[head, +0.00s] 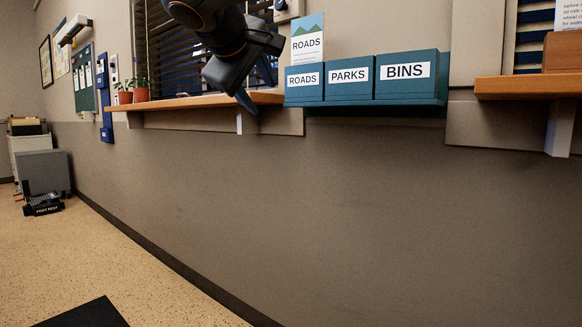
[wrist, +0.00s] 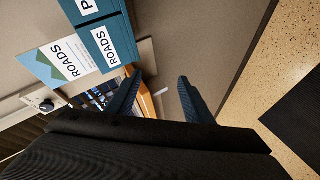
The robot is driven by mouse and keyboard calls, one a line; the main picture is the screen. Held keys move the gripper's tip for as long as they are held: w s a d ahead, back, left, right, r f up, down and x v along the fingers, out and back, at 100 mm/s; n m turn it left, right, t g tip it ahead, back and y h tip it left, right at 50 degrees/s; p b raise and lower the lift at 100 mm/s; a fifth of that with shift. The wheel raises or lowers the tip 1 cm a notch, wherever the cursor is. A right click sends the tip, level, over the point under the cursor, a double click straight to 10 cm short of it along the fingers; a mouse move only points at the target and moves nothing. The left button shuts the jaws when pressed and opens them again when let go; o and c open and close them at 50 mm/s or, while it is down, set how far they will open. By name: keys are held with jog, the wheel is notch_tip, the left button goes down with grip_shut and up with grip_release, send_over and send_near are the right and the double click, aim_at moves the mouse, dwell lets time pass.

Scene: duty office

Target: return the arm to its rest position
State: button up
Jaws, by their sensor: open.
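My gripper (wrist: 158,96) shows in the wrist view with its two blue fingers spread apart and nothing between them. In the head view, my gripper (head: 247,102) hangs from my dark arm at the top, in front of the wooden shelf and just left of the teal boxes. Its fingers look merged there from the side. In the wrist view, the ROADS box and a ROADS leaflet lie to the upper left of the fingers, apart from them.
A teal rack holds boxes labelled ROADS (head: 304,83), PARKS (head: 348,78) and BINS (head: 405,75). A ROADS leaflet (head: 307,40) stands behind them. A wooden shelf (head: 190,101) carries potted plants (head: 140,90). Another shelf (head: 525,86) is at right. The floor (head: 60,260) in front is mostly clear.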

jog(key=s+d+f+m+g+y+p, duration=0.2)
jog(key=s+f+g, duration=0.5)
jog(key=s+f, duration=1.2)
jog(key=s+d+f+m+g+y, duration=0.2)
jog(key=s+d+f+g, duration=0.3)
jog(key=s+f, duration=1.35)
jog(key=d+r+m+p, duration=0.2)
jog(key=d+r+p, duration=0.4)
jog(key=r+p, duration=0.3)
jog(key=w+d+r+m+h+p, duration=0.1)
jog(key=d+r+p, duration=0.5)
jog(key=p, duration=1)
jog(key=w+d+r+m+g+p, duration=0.1)
jog(key=d+r+m+p, duration=0.2)
jog(key=d+r+p, duration=0.4)
notch_tip(320, 180, up, 5)
jog(key=p, duration=0.5)
jog(key=shift+w+p, duration=0.15)
jog(key=shift+p, duration=0.2)
